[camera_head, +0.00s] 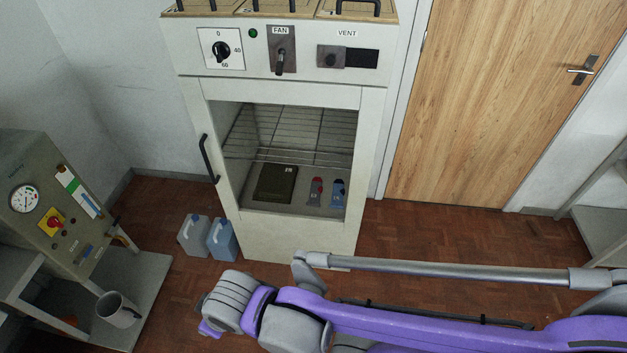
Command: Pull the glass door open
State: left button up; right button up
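The glass door (300,92) is on the front of a tall white cabinet and looks shut, flush with the cabinet front. Its dark bar handle (208,159) stands upright on the left edge, with nothing touching it. Through the glass I see a wire rack (300,135), a dark flat case (276,184), and a red-topped item (316,191) beside a blue one (338,192). My purple and grey arm comes in from the right, low in front of the cabinet; no gripper fingers show on it. My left gripper is not in view.
Two jugs, one grey (194,236) and one blue (222,238), stand on the floor left of the cabinet. A gauge unit (52,200) and a metal mug (118,309) are at the left. A wooden door (500,100) is at the right.

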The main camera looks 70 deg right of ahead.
aim_at(370, 101)
jog(key=l+z, duration=0.1)
jog(key=z, duration=1.95)
jog(key=i+j, duration=1)
jog(key=k+j+u, duration=0.05)
